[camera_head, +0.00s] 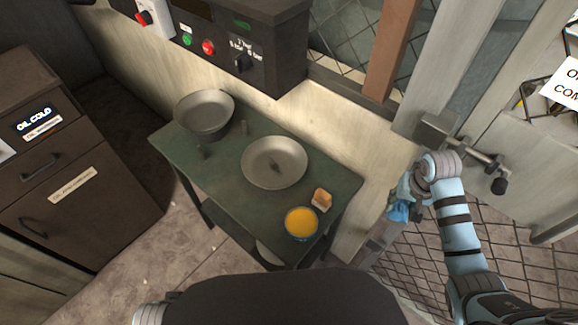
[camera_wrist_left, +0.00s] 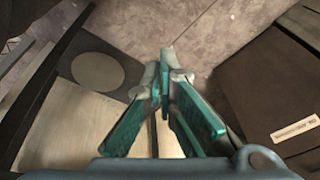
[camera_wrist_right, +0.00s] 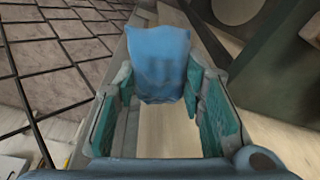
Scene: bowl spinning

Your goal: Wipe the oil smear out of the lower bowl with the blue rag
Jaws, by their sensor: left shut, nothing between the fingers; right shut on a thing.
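Two grey metal bowls sit on the green table (camera_head: 225,200) in the head view. One bowl (camera_head: 205,115) is at the back left. The other bowl (camera_head: 272,150) is nearer the middle and has a small dark smear (camera_head: 274,168) inside. My right gripper (camera_head: 405,195) is shut on the blue rag (camera_head: 400,212), off the table's right side, apart from both bowls. The rag (camera_wrist_right: 160,62) hangs between the fingertips in the right wrist view. My left gripper (camera_wrist_left: 165,75) is shut and empty in the left wrist view; the head view does not show it.
A cup of orange stuff (camera_head: 300,223) and a small tan-and-white block (camera_head: 322,199) stand at the table's front right. A control box (camera_head: 245,45) hangs behind the table. A drawer cabinet (camera_head: 70,170) is at left. A wire mesh fence (camera_head: 480,240) is at right.

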